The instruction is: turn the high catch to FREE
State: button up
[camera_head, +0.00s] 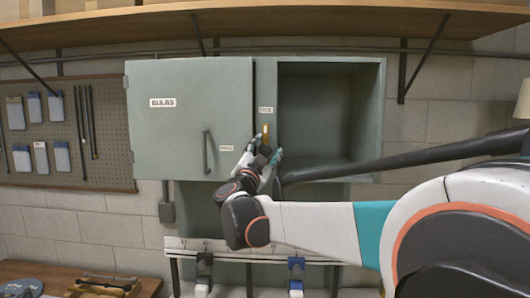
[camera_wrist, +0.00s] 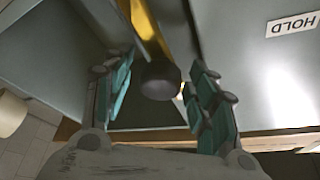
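The high catch (camera_head: 265,131) is a narrow yellow bar on the cabinet's middle post, standing roughly upright below a small label (camera_head: 265,110) too blurred to read surely. In the wrist view the yellow catch (camera_wrist: 146,28) ends in a dark round knob (camera_wrist: 160,81). My gripper (camera_head: 265,152) is at the lower end of the catch. In the wrist view its teal-padded fingers (camera_wrist: 160,92) are open, one on each side of the knob, with gaps visible. A HOLD label (camera_wrist: 292,24) shows to the right there; in the head view a small label (camera_head: 227,148) sits left of the catch.
The grey-green cabinet door (camera_head: 180,125) marked BULBS looks closed, with a dark handle (camera_head: 207,151). An open, empty compartment (camera_head: 325,115) lies right of the post. A wooden shelf (camera_head: 260,22) runs above, and a rail (camera_head: 230,254) with blue and dark clips runs below.

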jog(key=v, duration=0.7)
jog(key=shift+s, duration=0.25)
jog(key=shift+f, duration=0.15)
